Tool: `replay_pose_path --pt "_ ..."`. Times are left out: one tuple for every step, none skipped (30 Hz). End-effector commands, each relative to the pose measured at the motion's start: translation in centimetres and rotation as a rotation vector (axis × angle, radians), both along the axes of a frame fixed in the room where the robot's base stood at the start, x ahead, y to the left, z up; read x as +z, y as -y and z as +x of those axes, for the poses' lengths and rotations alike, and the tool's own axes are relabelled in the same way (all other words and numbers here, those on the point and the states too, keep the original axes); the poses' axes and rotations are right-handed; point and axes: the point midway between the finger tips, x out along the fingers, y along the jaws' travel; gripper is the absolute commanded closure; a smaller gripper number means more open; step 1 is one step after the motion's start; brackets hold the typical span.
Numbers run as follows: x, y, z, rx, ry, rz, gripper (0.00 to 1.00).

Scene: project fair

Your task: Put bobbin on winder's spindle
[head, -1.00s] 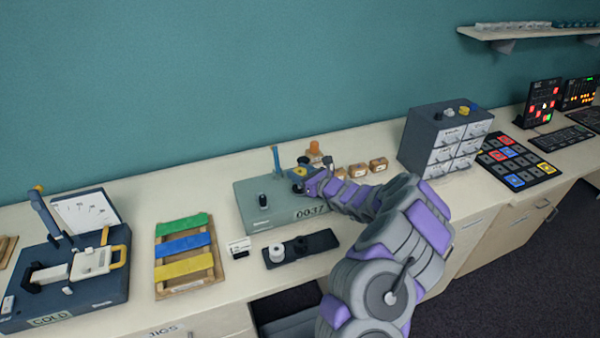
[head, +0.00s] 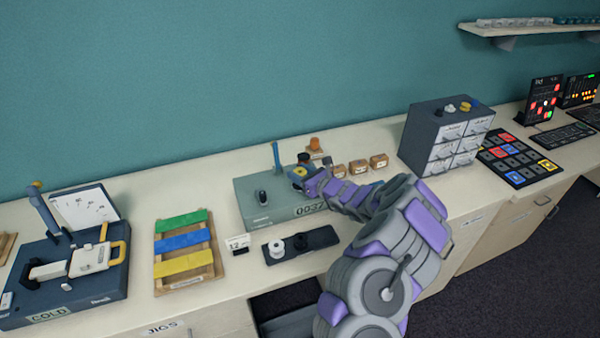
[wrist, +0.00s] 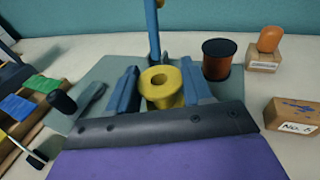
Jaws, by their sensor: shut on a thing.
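The winder (head: 250,220) is a grey-green box with a number counter, a black knob (head: 262,196) and an upright blue post (head: 276,157). My gripper (head: 297,178) is over the winder's right part. In the wrist view, my gripper (wrist: 163,92) is shut on a yellow bobbin (wrist: 162,88), with a finger on each side. The bobbin stands upright with its centre hole facing up, in front of the blue post (wrist: 154,38). It also shows as a small yellow patch in the head view (head: 299,171). The spindle is not visible; whether it lies under the bobbin I cannot tell.
A copper-coloured spool (wrist: 219,58) stands close behind the gripper on the right. A black tray (head: 322,238) in front holds a white bobbin (head: 277,248) and a black bobbin (head: 300,241). Wooden stamps (head: 359,167) and a drawer cabinet (head: 445,140) are to the right.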

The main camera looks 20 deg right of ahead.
Motion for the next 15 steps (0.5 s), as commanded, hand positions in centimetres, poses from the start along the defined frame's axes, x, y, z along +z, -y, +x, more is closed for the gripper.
replay_pose_path --pt "-0.21 -0.02 0.00 0.000 0.000 0.000 0.79" --pt "-0.29 -0.02 0.00 0.000 0.000 0.000 0.79" --pt "-0.39 -0.01 0.00 0.000 0.000 0.000 0.79" --pt "-0.47 -0.02 -0.01 0.000 0.000 0.000 0.79" --pt "-0.53 -0.02 -0.01 0.000 0.000 0.000 0.79" --pt "-0.59 -0.02 -0.01 0.000 0.000 0.000 0.79" --pt "-0.61 -0.02 -0.01 0.000 0.000 0.000 0.79" --pt "-0.62 -0.02 -0.01 0.000 0.000 0.000 0.79" --pt "-0.62 -0.02 -0.01 0.000 0.000 0.000 0.79" --pt "-0.61 -0.02 -0.01 0.000 0.000 0.000 0.79" --pt "-0.59 -0.01 0.00 0.000 0.000 0.000 0.79" --pt "-0.59 -0.02 -0.01 0.000 0.000 0.000 0.79" --pt "-0.59 -0.02 -0.01 0.000 0.000 0.000 0.79" --pt "-0.59 -0.01 0.00 0.000 0.000 0.000 0.79" --pt "-0.59 -0.01 0.00 0.000 0.000 0.000 0.79"
